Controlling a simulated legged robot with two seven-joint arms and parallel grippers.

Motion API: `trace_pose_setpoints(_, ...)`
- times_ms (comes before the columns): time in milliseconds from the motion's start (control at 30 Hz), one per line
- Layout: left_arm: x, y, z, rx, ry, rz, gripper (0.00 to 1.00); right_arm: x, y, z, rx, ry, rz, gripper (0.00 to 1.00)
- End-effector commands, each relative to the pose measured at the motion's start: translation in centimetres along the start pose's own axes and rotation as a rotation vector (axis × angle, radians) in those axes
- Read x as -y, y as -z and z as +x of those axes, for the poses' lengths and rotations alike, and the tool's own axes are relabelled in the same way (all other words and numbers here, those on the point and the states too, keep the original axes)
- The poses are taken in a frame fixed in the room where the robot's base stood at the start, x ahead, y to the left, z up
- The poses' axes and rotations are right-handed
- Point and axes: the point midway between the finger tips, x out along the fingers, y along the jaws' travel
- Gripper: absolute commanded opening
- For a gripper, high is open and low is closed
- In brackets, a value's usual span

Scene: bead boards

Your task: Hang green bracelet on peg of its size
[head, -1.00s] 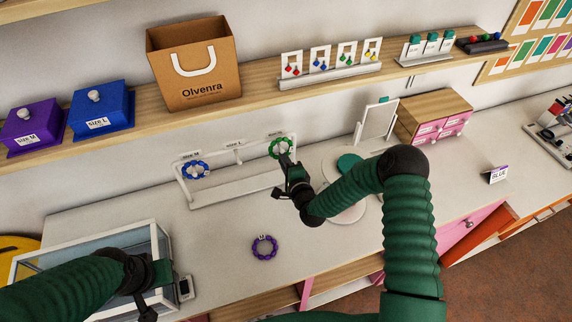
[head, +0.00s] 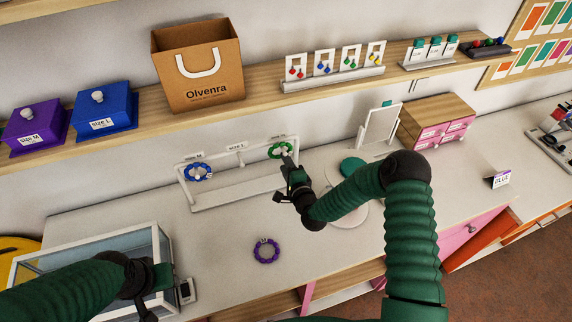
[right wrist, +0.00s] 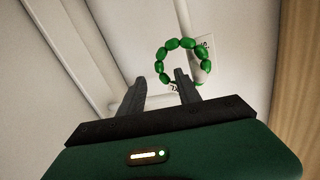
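The green bracelet (head: 281,151) is upright at the right-hand peg of the white rack (head: 240,191). It seems to hang around that peg, but the contact is unclear. In the right wrist view the bracelet (right wrist: 183,62) is a ring of green beads in front of a card marked S (right wrist: 207,44). My right gripper (head: 288,160) is just below and in front of it. In the wrist view its fingers (right wrist: 160,85) are apart, with the bracelet's lower edge and small tag near the right finger. My left gripper (head: 148,300) is at lower left, its fingers unclear.
A blue bracelet (head: 199,173) hangs on the rack's left peg; the middle peg (head: 240,160) is bare. A purple bracelet (head: 266,251) lies on the table in front. A mirror (head: 380,126) and pink drawer box (head: 440,128) stand right. A glass-topped case (head: 165,246) is at lower left.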

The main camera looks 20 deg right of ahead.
Motion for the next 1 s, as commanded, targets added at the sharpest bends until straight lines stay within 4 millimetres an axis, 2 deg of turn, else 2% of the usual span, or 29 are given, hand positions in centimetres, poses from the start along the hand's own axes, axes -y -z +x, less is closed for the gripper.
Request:
trace_pose_setpoints(233, 0.0, 0.0, 0.1, 0.000, 0.000, 0.000, 0.40, -0.1, 0.0, -0.2, 0.000, -0.001, 0.000, 0.40)
trace_pose_setpoints(367, 0.0, -0.2, 0.7, 0.000, 0.000, 0.000, 0.40, -0.3, 0.1, -1.7, 0.000, -0.002, 0.000, 0.40)
trace_pose_setpoints(800, 0.0, -0.9, 4.0, 0.000, 0.000, 0.000, 0.40, -0.4, 0.0, -13.8, -0.001, -0.002, -0.001, 0.40)
trace_pose_setpoints(900, 0.0, -0.9, 3.7, 0.000, 0.000, 0.000, 0.40, -0.2, -0.1, -15.5, 0.001, -0.003, 0.000, 0.40)
trace_pose_setpoints(1000, 0.0, -0.9, 3.7, 0.000, 0.000, 0.000, 0.40, -0.1, -0.1, -16.4, 0.000, -0.003, 0.000, 0.40)
